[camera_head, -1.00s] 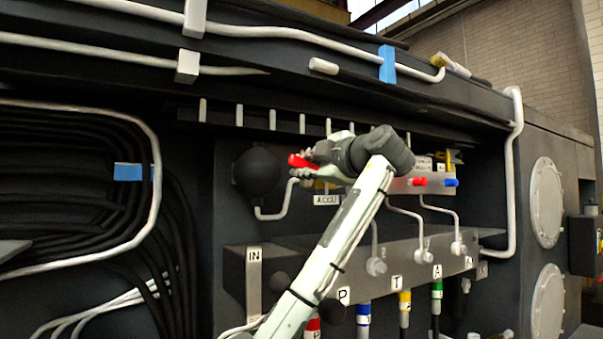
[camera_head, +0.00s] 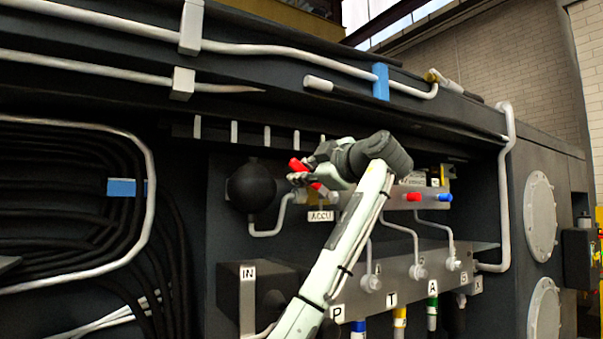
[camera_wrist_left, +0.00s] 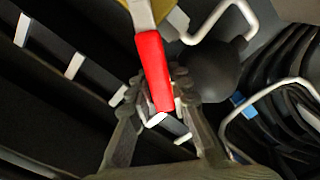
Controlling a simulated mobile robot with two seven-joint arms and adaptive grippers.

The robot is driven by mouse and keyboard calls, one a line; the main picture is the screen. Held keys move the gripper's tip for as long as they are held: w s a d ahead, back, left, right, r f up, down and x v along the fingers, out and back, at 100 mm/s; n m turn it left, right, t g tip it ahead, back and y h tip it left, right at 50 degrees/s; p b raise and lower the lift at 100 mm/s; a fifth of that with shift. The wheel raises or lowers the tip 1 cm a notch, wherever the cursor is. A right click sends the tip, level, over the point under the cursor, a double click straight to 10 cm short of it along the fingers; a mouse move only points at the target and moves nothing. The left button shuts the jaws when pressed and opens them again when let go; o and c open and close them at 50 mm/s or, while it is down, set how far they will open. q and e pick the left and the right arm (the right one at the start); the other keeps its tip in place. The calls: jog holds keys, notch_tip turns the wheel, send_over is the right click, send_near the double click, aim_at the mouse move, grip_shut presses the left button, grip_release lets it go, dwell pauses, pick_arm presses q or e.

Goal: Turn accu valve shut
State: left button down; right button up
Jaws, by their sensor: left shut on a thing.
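The accu valve's red handle (camera_head: 299,166) shows above the ACCU label (camera_head: 320,216), to the right of the black ball-shaped accumulator (camera_head: 252,186). My left gripper (camera_head: 303,175) is shut on this handle. In the left wrist view the red handle (camera_wrist_left: 153,72) runs down between the fingers of my left gripper (camera_wrist_left: 160,98), and its white tip shows below them. The handle's upper end joins a pale fitting next to a yellow part. In the head view the valve body is mostly hidden behind my gripper and wrist. My right gripper is not in view.
A valve block with a red knob (camera_head: 413,196) and a blue knob (camera_head: 445,197) is right of my wrist. Below is a grey manifold (camera_head: 400,285) with pipes. A hose bundle (camera_head: 75,190) lies left. White pipes run along the top.

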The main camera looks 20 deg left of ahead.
pick_arm(q)
jog(key=c, duration=1.4)
grip_release()
jog(key=shift+o, duration=0.2)
jog(key=shift+d, duration=0.1)
jog(key=v, duration=1.2)
